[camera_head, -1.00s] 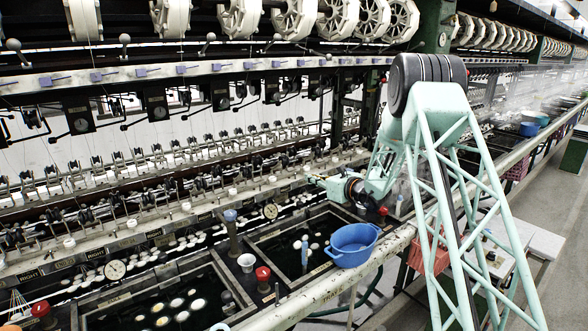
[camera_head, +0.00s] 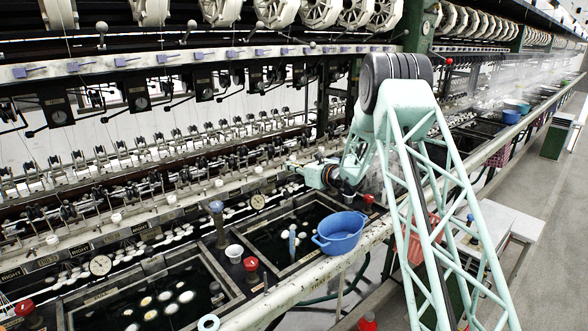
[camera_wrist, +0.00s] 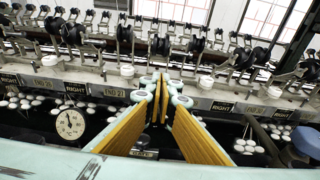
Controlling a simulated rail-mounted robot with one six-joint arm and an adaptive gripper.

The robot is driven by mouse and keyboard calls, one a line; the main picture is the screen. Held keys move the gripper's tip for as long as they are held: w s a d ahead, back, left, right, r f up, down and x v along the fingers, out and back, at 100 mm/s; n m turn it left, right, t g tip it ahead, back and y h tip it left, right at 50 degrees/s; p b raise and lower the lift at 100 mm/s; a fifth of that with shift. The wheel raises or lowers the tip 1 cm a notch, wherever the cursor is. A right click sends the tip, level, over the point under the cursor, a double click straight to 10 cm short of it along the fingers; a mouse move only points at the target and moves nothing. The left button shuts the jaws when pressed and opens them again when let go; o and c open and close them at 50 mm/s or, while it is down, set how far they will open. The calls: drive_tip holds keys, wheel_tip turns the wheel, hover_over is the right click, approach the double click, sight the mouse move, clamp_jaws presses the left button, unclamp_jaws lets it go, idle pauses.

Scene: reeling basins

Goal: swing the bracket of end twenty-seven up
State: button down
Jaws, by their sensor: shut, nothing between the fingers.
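A row of small dark brackets with rollers stands along the pale rail of the machine. In the wrist view, one bracket (camera_wrist: 125,38) stands just left beyond my fingertips and another bracket (camera_wrist: 160,47) almost straight beyond them. Small plates on the rail's front edge carry labels; the plate (camera_wrist: 114,95) left of my fingers is too small to read surely, so I cannot tell which bracket is end twenty-seven. My gripper (camera_wrist: 162,82), with yellow pads, is shut and empty in front of the rail. In the head view my gripper (camera_head: 293,163) reaches toward the bracket row.
Dark water basins (camera_head: 160,300) with floating cocoons lie below the rail. A round dial (camera_wrist: 70,123) sits left of my fingers. A blue tub (camera_head: 340,233) and a red-topped post (camera_head: 251,266) stand near the basins.

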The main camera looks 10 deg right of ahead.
sight(272, 151)
drive_tip(key=w+a+r, duration=0.1)
drive_tip(key=w+a, duration=0.3)
drive_tip(key=w, duration=0.3)
drive_tip(key=shift+w+b, duration=0.4)
drive_tip(key=shift+a+r+p, duration=0.1)
drive_tip(key=shift+r+p, duration=0.25)
drive_tip(key=shift+p, duration=0.25)
